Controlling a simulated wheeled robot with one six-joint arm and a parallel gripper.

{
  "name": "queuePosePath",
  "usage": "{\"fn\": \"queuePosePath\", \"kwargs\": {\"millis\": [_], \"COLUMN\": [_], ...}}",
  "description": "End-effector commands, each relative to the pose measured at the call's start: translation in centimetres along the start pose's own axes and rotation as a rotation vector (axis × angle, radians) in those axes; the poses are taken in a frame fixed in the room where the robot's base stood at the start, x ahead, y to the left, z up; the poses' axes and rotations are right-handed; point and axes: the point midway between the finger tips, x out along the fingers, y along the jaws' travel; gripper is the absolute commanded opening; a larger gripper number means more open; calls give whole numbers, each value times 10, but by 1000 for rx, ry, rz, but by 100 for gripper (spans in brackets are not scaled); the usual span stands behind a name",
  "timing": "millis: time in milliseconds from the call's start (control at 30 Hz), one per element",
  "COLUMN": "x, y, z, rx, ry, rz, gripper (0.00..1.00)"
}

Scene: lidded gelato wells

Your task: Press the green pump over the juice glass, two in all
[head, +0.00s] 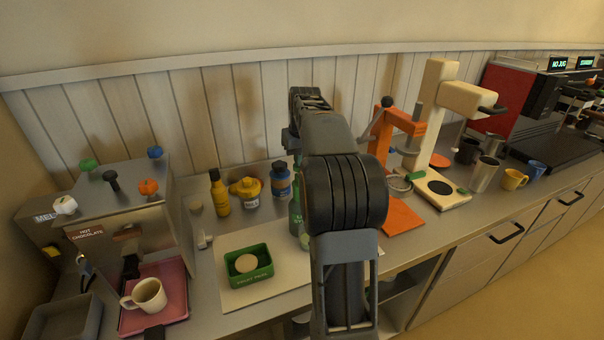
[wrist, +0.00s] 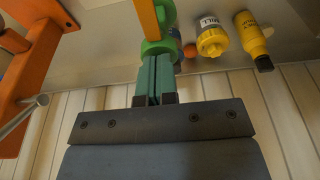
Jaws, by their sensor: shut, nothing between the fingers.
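The green pump bottle (head: 295,218) stands on the counter in the head view, mostly hidden behind my arm. A pale, clear glass (head: 304,241), probably the juice glass, shows just in front of it, partly hidden. In the wrist view the green pump (wrist: 158,46) lies right at the fingertips of my gripper (wrist: 153,62). Its fingers are shut together with nothing between them. I cannot tell whether they touch the pump. A yellow-orange bar (wrist: 143,18) crosses beside the green part. My fingertips are hidden in the head view.
A green tray (head: 250,276) sits on a pale board left of the bottle. A yellow bottle (head: 219,194), a yellow pot (head: 246,192) and a blue jar (head: 280,181) stand behind. An orange press (head: 397,120) stands to the right. The wall is close behind.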

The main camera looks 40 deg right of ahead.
Motion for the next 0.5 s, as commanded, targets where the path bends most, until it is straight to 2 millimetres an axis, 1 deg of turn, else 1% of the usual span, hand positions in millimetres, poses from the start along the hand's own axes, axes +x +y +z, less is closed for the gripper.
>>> {"fn": "queuePosePath", "kwargs": {"millis": [33, 367, 500], "x": [4, 16, 15], "y": [0, 0, 0], "z": [1, 4, 4], "rx": [0, 0, 0], "ry": [-2, -4, -5], "rz": [-1, -1, -1], "gripper": [0, 0, 0]}}
